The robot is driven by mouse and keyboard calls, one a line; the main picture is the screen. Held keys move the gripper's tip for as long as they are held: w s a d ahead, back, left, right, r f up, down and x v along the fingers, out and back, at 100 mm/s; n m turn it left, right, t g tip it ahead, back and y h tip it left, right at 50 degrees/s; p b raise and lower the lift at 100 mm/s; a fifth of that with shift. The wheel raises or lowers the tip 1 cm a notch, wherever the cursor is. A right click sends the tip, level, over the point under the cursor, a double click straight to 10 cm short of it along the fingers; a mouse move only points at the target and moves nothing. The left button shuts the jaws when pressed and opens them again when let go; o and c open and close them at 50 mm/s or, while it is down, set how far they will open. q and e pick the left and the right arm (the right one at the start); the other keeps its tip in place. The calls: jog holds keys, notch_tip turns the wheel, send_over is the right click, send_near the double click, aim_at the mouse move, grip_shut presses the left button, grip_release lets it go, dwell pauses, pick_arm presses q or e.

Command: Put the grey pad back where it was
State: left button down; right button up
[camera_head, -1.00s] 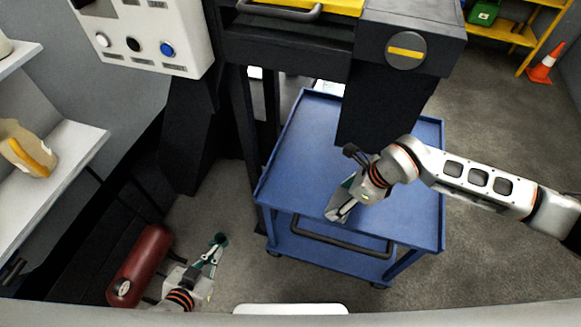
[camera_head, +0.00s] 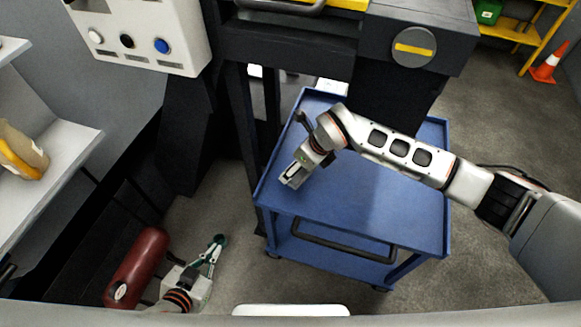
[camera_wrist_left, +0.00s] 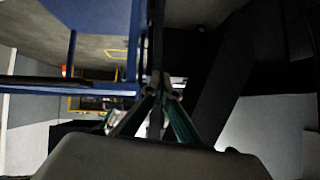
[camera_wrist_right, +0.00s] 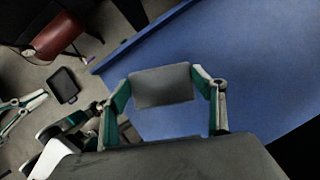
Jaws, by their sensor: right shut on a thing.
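The grey pad (camera_wrist_right: 162,86) is a flat grey block held between the two fingers of my right gripper (camera_wrist_right: 163,90), seen in the right wrist view. In the head view my right gripper (camera_head: 291,181) is over the left part of the blue cart (camera_head: 385,205), shut on the pad, which is hard to make out there. Whether the pad touches the cart top cannot be told. My left gripper (camera_head: 220,240) is low at the left of the cart, empty, its fingertips together; they also meet in the left wrist view (camera_wrist_left: 160,82).
A red cylinder (camera_head: 138,268) lies beside my left gripper. The black machine (camera_head: 415,45) stands behind the cart, with a button panel (camera_head: 140,35) to the left. A grey shelf (camera_head: 50,170) is at far left. The cart's top is otherwise clear.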

jog(key=shift+w+a, duration=0.85)
jog(key=shift+a, duration=0.2)
notch_tip(320, 180, down, 4)
jog(key=shift+r+b, duration=0.2)
jog(key=shift+b, duration=0.35)
jog(key=o, duration=1)
